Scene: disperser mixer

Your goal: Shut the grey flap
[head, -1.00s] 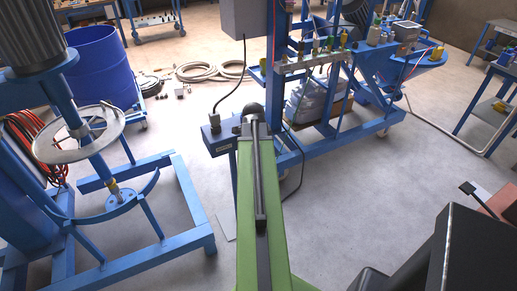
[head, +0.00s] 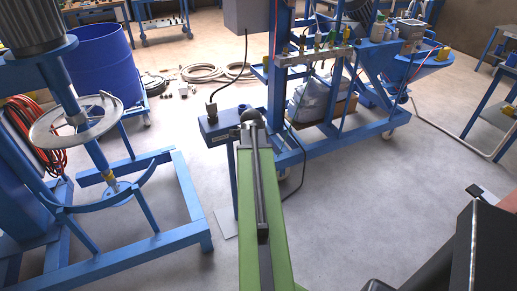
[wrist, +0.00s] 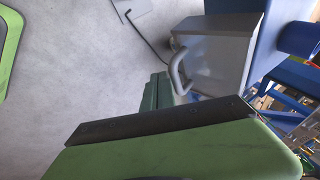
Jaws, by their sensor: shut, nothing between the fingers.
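In the wrist view the grey flap (wrist: 213,62) is a flat grey panel with a bent grey handle (wrist: 180,74). It stands out at an angle beside a blue housing (wrist: 277,42). How far open it is I cannot tell exactly. My gripper (wrist: 156,92) shows as green and dark parts at the bottom and middle of the wrist view; it is shut and empty. Its tip is close to the handle's lower end; whether they touch is unclear. In the head view my green arm reaches forward to the blue box (head: 222,124) and hides the flap.
A blue wheeled rig (head: 330,140) stands beyond my arm. The floor at the right (head: 380,200) is clear.

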